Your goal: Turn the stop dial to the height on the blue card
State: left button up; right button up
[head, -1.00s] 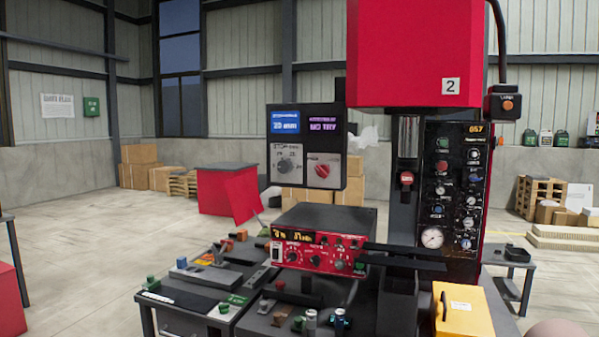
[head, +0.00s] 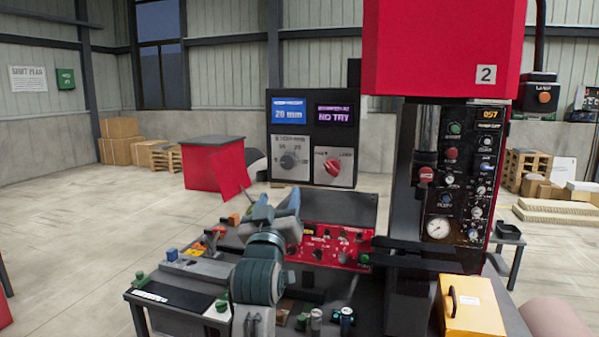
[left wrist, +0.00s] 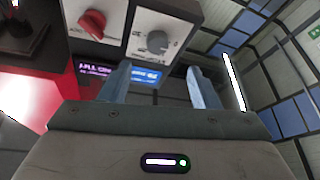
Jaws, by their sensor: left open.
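The stop dial (head: 290,160) is a dark round knob on a pale plate, on a dark upright panel. It also shows in the left wrist view (left wrist: 158,42). Its pointer setting is too small to read. The blue card (head: 289,111) above it reads 20 mm, and its lower part shows between my fingers in the left wrist view (left wrist: 145,76). My left gripper (head: 276,200) is open and empty, below the dial in the head view and apart from it. In the left wrist view the dial lies just beyond the fingertips (left wrist: 159,68). My right gripper is not in view.
A red selector knob (head: 333,167) sits right of the dial, under a purple card (head: 336,113). A red control box (head: 330,243) stands behind my left arm. The red press head (head: 440,50) and its column rise on the right. A yellow box (head: 470,306) lies lower right.

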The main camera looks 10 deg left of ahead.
aim_at(288, 164)
pick_arm(q)
jog(key=p+x, duration=0.1)
jog(key=x, duration=0.2)
jog(key=p+x, duration=0.1)
jog(key=x, duration=0.2)
jog(key=r+p+x, duration=0.1)
jog(key=x, duration=0.3)
jog(key=shift+s+f+p, duration=0.1)
jog(key=shift+s+p, duration=0.15)
jog(key=shift+p, duration=0.15)
jog(key=shift+w, duration=0.4)
jog(key=c, duration=1)
